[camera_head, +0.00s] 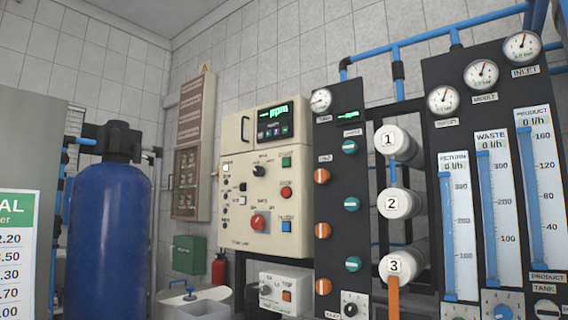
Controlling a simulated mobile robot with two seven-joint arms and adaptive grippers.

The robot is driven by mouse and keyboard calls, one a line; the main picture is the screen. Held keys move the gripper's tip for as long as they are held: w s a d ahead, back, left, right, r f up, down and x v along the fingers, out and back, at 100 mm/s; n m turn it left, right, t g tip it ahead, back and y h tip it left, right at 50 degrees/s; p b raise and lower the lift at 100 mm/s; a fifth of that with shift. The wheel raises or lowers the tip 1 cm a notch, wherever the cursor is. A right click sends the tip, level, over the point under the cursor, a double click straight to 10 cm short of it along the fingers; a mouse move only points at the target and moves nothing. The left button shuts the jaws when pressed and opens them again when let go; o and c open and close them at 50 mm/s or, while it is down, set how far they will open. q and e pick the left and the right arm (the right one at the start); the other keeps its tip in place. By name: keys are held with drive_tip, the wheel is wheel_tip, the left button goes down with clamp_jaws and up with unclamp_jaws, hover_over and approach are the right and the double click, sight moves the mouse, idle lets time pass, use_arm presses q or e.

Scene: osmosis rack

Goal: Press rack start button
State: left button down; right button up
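The rack's control panel (265,205) is a cream box mounted upright near the middle of the view. A green button (286,162) sits near its upper right, under a small label that looks like START. Below it are a red button (286,191) and a blue square button (286,225). A dark display (275,121) with green characters is at the panel's top. Nothing covers the green button. Neither of my grippers shows in this view.
A dark valve panel (337,200) with orange and teal knobs stands right of the control panel. White numbered cylinders (399,203) and flow meters (497,200) are further right. A big blue tank (108,225) stands left. A small START/STOP box (284,290) is below.

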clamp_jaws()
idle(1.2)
